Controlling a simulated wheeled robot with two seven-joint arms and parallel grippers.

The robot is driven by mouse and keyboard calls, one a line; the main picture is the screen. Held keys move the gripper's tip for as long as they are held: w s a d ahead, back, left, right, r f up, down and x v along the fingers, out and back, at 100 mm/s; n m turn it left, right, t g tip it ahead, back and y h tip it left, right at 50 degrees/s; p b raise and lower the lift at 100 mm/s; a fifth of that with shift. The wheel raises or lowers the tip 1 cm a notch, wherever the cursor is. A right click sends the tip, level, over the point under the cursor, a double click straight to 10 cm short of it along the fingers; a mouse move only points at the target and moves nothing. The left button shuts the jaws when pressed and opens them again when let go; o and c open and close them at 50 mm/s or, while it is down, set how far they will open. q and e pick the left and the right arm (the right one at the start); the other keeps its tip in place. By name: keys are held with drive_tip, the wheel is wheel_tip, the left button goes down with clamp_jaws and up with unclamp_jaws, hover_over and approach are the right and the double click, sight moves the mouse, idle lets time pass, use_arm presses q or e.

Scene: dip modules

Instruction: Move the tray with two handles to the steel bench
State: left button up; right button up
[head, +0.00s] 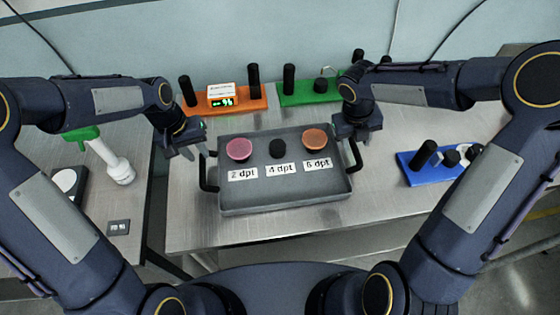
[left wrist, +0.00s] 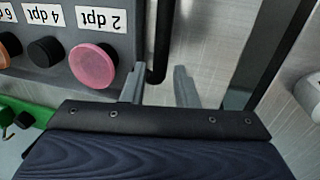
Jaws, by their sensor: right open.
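The grey tray (head: 284,196) with two black handles sits on a brushed-metal bench top (head: 185,232), near its front edge. It carries a pink, a black and an orange round piece behind labels 2 dpt, 4 dpt and 6 dpt. My left gripper (head: 188,150) is open at the left handle (head: 208,178). In the left wrist view its two fingers (left wrist: 159,86) stand on either side of the handle (left wrist: 160,45), with gaps. My right gripper (head: 361,136) is open just above and beside the right handle (head: 354,157); its fingertips are partly hard to make out.
Behind the tray stand an orange rack (head: 240,107) with a small display and a green rack (head: 310,97). A blue rack (head: 420,178) lies to the right. A separate surface at left holds a white-and-green tool (head: 112,160). A gap separates the two surfaces.

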sight(201, 158)
use_arm(q)
drive_tip(key=shift+d+f, duration=0.2)
drive_tip(key=shift+f, duration=0.95)
drive_tip(key=shift+d+f, duration=0.2)
drive_tip(key=shift+f, duration=0.9)
use_arm(e)
drive_tip(key=shift+d+f, duration=0.2)
drive_tip(key=shift+f, duration=0.9)
drive_tip(key=shift+d+f, duration=0.2)
drive_tip(key=shift+f, duration=0.9)
use_arm(q)
clamp_jaws()
use_arm(e)
drive_tip(key=c, duration=0.7)
clamp_jaws()
use_arm(q)
drive_tip(key=shift+r, duration=0.1)
